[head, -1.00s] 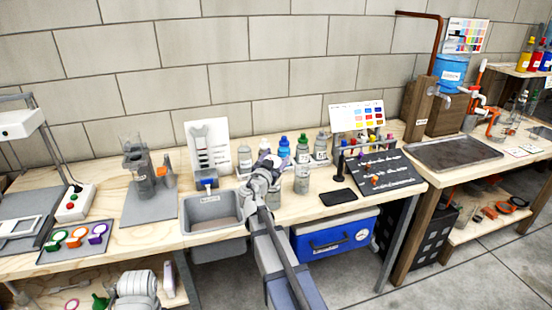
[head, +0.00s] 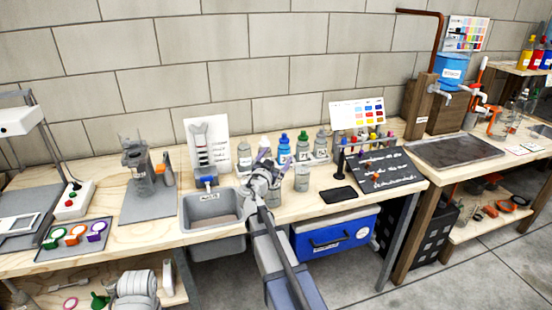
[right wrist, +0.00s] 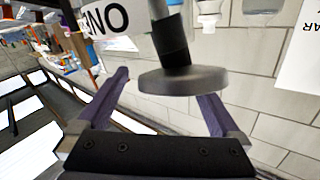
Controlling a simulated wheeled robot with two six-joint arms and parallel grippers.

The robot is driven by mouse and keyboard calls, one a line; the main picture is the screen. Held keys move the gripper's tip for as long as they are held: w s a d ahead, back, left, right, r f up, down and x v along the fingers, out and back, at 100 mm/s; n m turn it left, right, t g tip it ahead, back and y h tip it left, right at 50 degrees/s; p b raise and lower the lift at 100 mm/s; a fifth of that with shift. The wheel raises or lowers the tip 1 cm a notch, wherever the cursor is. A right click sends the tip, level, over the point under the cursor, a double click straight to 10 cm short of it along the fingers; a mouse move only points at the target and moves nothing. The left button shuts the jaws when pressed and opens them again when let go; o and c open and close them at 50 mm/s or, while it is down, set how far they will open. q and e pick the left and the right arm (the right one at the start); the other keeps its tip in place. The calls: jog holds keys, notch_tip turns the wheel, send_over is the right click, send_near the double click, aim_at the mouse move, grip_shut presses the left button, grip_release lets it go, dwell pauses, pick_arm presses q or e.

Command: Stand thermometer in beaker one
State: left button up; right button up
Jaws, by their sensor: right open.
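My right gripper (head: 270,161) is in front of the bottle row, just right of the grey sink; its purple fingers are spread. In the right wrist view a round grey disc on a dark-banded stem (right wrist: 182,81) lies between the open fingers (right wrist: 165,88), apparently unheld. I cannot tell whether it is the thermometer. A grey, beaker-like vessel (head: 302,178) stands right of the gripper. Another grey vessel (head: 274,197) is partly hidden below the gripper. I cannot read which is beaker one.
The sink (head: 212,222) is left of the gripper. Several bottles, including a blue one (head: 284,152), stand behind. A black stand (head: 339,165), a dark pad (head: 338,194) and a sloped black board (head: 385,168) are to the right. A blue cooler (head: 335,237) sits below.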

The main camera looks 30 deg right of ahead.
jog(key=v, duration=0.7)
jog(key=shift+s+a, duration=0.25)
pick_arm(q)
jog(key=shift+a, duration=0.1)
pick_arm(e)
jog(key=shift+f, duration=0.1)
